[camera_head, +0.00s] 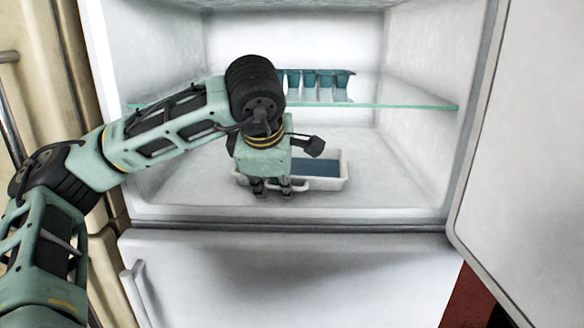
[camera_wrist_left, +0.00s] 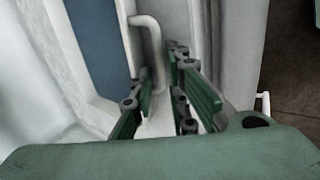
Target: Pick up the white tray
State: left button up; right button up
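The white tray (camera_head: 328,184) sits on the floor of the open freezer compartment, below the glass shelf. Its inside is blue (camera_head: 318,168), and its left part is hidden behind my left gripper (camera_head: 272,187). My left gripper is at the tray's front edge, pointing down. In the left wrist view, the tray's white handle (camera_wrist_left: 156,45) reaches between the green fingers (camera_wrist_left: 160,105). The fingers stand apart with a gap around the handle; I cannot tell whether one touches it. My right gripper is not in view.
A glass shelf (camera_head: 400,106) crosses above the tray and holds a teal ice-cube tray (camera_head: 315,78). The open freezer door (camera_head: 530,150) stands at the right. The compartment floor right of the tray is clear. A lower door (camera_head: 300,275) is closed.

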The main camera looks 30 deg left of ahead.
pick_arm(q)
jog(key=shift+f, duration=0.1)
grip_shut()
jog(key=shift+r, duration=0.2)
dwell(0.4)
